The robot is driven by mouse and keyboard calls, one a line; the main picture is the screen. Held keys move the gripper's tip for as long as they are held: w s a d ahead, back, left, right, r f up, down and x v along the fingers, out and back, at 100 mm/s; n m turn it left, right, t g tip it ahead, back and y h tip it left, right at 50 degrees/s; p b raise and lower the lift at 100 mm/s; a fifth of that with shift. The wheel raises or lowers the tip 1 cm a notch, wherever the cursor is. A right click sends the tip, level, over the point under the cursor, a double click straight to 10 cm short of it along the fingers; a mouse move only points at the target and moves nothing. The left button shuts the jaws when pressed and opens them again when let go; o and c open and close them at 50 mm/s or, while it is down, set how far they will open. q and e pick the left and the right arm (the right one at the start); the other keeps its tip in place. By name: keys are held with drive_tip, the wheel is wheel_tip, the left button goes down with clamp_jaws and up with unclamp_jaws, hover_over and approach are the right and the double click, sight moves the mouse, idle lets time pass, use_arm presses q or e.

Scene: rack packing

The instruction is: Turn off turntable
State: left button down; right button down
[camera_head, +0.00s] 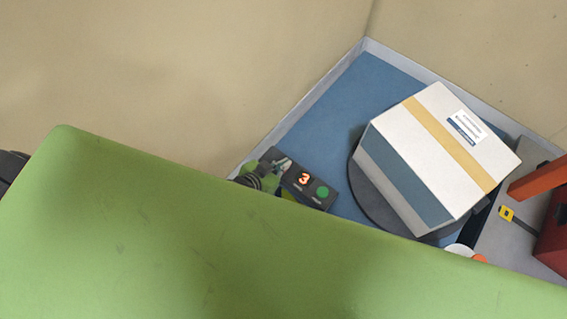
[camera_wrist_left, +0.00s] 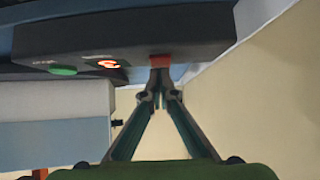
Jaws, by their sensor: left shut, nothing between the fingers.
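A dark control box (camera_head: 315,201) lies on the blue surface with a lit red "3" display (camera_head: 304,178) and a green button (camera_head: 322,191). The left wrist view shows the control box (camera_wrist_left: 200,35) close up, with the display (camera_wrist_left: 108,64), the green button (camera_wrist_left: 62,70) and a red button (camera_wrist_left: 160,62). My left gripper (camera_head: 280,166) is shut and empty at the box's left end. In the left wrist view its fingertips (camera_wrist_left: 160,82) are at the red button; I cannot tell whether they touch it. The dark round turntable (camera_head: 361,196) carries a large carton (camera_head: 425,150).
My green arm link fills the lower left of the head view and hides much of the surface. A low pale rim (camera_head: 310,98) edges the blue surface (camera_head: 340,105). A grey ledge with red-orange parts (camera_head: 537,180) and a yellow tag (camera_head: 506,213) is at right.

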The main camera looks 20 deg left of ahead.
use_arm(q)
drive_tip(key=shift+w+r+p, duration=0.1)
drive_tip(key=shift+r+p, duration=0.05)
drive_tip(key=shift+p, duration=0.45)
drive_tip(key=shift+f, duration=0.3)
drive_tip(key=shift+w+d+r, duration=0.25)
drive_tip(key=shift+w+d, duration=0.05)
drive_tip(key=shift+w, duration=0.35)
